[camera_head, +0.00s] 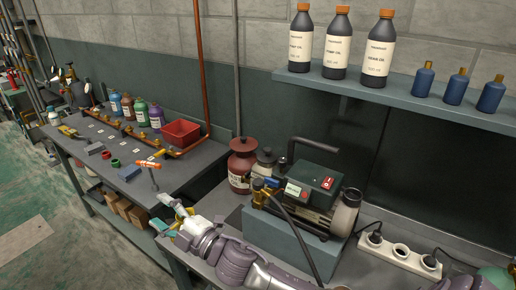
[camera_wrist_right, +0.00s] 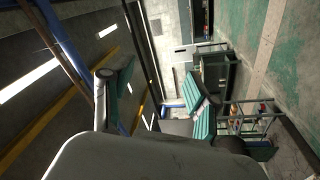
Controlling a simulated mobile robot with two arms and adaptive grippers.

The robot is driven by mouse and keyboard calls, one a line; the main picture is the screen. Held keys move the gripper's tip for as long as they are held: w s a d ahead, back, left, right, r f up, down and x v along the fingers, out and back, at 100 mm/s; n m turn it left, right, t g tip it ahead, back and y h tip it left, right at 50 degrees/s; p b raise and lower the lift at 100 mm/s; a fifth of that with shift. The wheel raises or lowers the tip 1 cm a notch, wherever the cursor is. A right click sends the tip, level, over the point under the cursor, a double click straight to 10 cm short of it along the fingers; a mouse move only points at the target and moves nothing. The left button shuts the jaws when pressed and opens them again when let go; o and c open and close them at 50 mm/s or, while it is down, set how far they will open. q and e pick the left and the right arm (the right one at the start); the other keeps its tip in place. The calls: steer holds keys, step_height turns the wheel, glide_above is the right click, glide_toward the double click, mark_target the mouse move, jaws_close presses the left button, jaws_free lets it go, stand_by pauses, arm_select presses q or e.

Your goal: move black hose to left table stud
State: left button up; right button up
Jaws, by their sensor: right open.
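A black hose (camera_head: 299,238) runs from the brass fitting on the vacuum pump (camera_head: 310,188) down over the front of the bench. A short upright stud (camera_head: 154,181) stands on the left table (camera_head: 192,172), with an orange and white piece (camera_head: 149,164) at its top. My right gripper (camera_head: 168,214) is near the front edge of the left table, left of the pump and apart from the hose. Its teal-padded fingers are open. In the wrist view the right gripper (camera_wrist_right: 160,105) has nothing between its fingers. My left gripper is out of view.
A red bin (camera_head: 181,133) and several coloured bottles (camera_head: 140,112) stand at the back of the left table. A dark red canister (camera_head: 241,165) stands left of the pump. A power strip (camera_head: 400,257) lies to its right. A shelf (camera_head: 400,99) with bottles hangs above.

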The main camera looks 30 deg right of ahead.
steer(key=s+a+r+n+g+y, duration=0.3)
steer(key=a+r+n+g+y, duration=0.6)
steer(key=n, duration=0.7)
steer(key=r+n+g+h+p, duration=0.25)
steer(key=n+g+h, duration=0.65)
steer(key=n+h, duration=0.6)
glide_above(258, 181)
steer(key=shift+a+f+m+h+p, duration=0.2)
steer(key=shift+f+m+h+p, duration=0.1)
steer(key=shift+m+h, duration=0.65)
steer(key=shift+d, duration=0.3)
steer(key=shift+f+b, duration=0.4)
step_height(258, 181, down, 8)
steer(key=b, duration=0.5)
steer(key=shift+r, duration=0.15)
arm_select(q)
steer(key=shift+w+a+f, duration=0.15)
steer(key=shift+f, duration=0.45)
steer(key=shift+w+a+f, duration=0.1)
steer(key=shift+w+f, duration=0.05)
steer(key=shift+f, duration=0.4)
